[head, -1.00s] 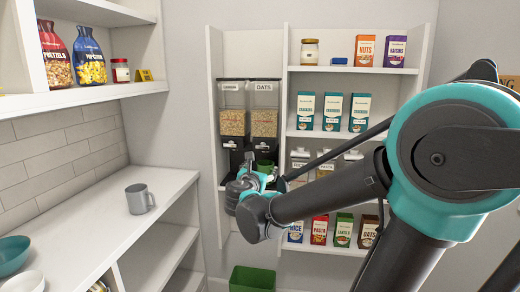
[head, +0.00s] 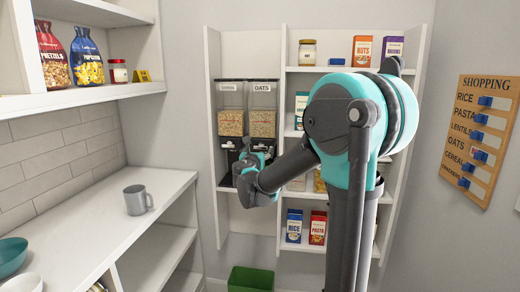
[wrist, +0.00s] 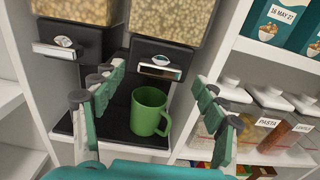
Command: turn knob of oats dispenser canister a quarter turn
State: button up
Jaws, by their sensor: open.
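The oats dispenser canister (head: 263,122) is the right one of two clear canisters, with an OATS label and grain inside. In the wrist view its black base carries a pale knob (wrist: 160,71) whose bar lies nearly level, slightly tilted. My gripper (wrist: 158,74) is open and empty, its two fingers spread to the left and right of that knob, apart from it. In the head view my gripper (head: 250,152) hides the oats knob. A green mug (wrist: 150,111) stands upright on the black tray below the oats outlet.
The left canister (head: 231,122) and its knob (wrist: 62,49) are close beside my left finger. Lidded jars (wrist: 262,118) and boxes (wrist: 280,20) fill the shelves to the right. A grey mug (head: 138,199) stands on the counter; a green bin (head: 251,279) is below.

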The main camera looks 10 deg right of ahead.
aim_at(260, 147)
jog(key=shift+x, duration=1.75)
jog(key=shift+c, duration=0.6)
jog(key=c, duration=1)
